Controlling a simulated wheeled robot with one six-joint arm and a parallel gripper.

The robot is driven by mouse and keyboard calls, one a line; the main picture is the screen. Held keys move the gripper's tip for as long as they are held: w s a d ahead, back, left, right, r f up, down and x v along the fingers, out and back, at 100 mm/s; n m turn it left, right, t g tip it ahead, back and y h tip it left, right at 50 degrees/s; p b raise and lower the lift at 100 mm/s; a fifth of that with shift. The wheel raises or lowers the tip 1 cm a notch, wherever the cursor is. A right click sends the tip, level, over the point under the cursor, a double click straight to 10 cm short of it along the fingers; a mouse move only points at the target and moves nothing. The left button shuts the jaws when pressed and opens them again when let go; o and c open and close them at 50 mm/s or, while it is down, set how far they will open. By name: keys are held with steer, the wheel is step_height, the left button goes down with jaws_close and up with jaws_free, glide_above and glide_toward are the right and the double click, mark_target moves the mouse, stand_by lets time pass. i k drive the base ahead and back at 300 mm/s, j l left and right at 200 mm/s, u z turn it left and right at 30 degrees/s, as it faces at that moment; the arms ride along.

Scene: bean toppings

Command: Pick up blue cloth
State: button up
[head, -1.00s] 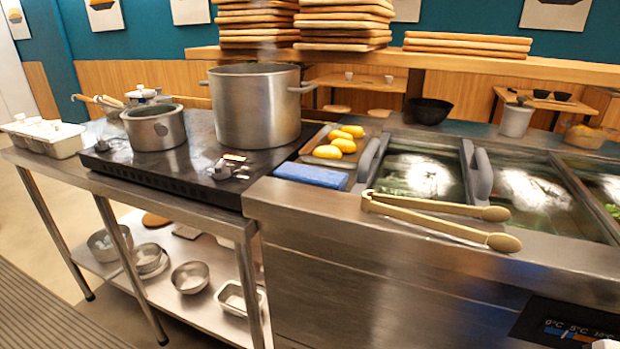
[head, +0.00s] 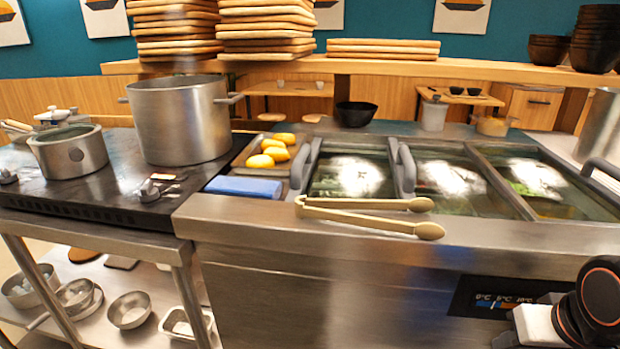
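The blue cloth (head: 244,187) lies folded flat near the front edge of the counter, in front of a tray with yellow items and between the black stove top and the covered food wells. It is fully visible. Part of my arm shows at the lower right corner of the head view, well to the right of the cloth. My gripper's fingers cannot be made out.
Beige tongs (head: 365,213) lie right of the cloth along the front edge. A large pot (head: 180,120) and a smaller pot (head: 68,150) stand on the stove top (head: 120,190) at left. Yellow items (head: 276,149) lie behind the cloth. Food wells (head: 355,175) with handles are at right.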

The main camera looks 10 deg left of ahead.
mark_target(225, 185)
steer(key=l+u, duration=0.1)
steer(key=u, duration=1.05)
